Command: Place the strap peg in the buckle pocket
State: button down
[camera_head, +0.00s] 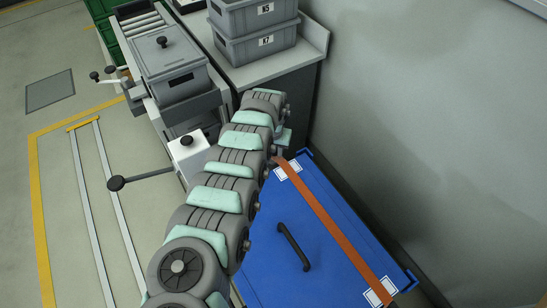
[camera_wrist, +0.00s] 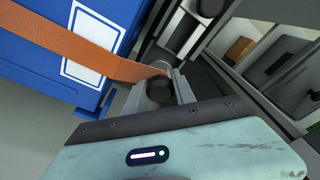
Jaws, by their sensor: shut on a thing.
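An orange strap (camera_head: 330,222) runs across the blue crate (camera_head: 270,275) to my arm's end in the head view. In the wrist view the strap (camera_wrist: 75,45) comes in from the left and ends at my gripper (camera_wrist: 160,92). The dark round strap peg (camera_wrist: 159,88) sits between the grey fingers, and my gripper is shut on it. The blue crate wall (camera_wrist: 30,68) with a white label (camera_wrist: 92,45) lies behind the strap. In the head view my arm hides most of my gripper and the peg. I cannot make out the buckle pocket for certain in either view.
The crate has a black handle (camera_head: 293,246). A grey lidded bin (camera_head: 170,68) stands on a roller stand at the upper left. Stacked grey bins (camera_head: 258,48) sit on a bench. A white box (camera_head: 187,150) with a lever is left of my arm. A wall rises right.

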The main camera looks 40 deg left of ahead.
aim_at(272, 151)
jog(key=shift+f+b, duration=0.4)
jog(key=shift+f, duration=0.9)
jog(key=shift+f, duration=0.15)
jog(key=c, duration=1.3)
grip_release()
jog(key=r+p, duration=0.1)
jog(key=r, duration=0.2)
jog(key=r+p, duration=0.2)
jog(key=r, duration=0.2)
jog(key=s+r+p, duration=0.1)
jog(key=r+p, duration=0.1)
jog(key=r, duration=0.2)
jog(key=shift+d, duration=0.25)
jog(key=shift+s+d+r, duration=0.15)
jog(key=shift+s+r, duration=0.05)
jog(key=shift+r, duration=0.4)
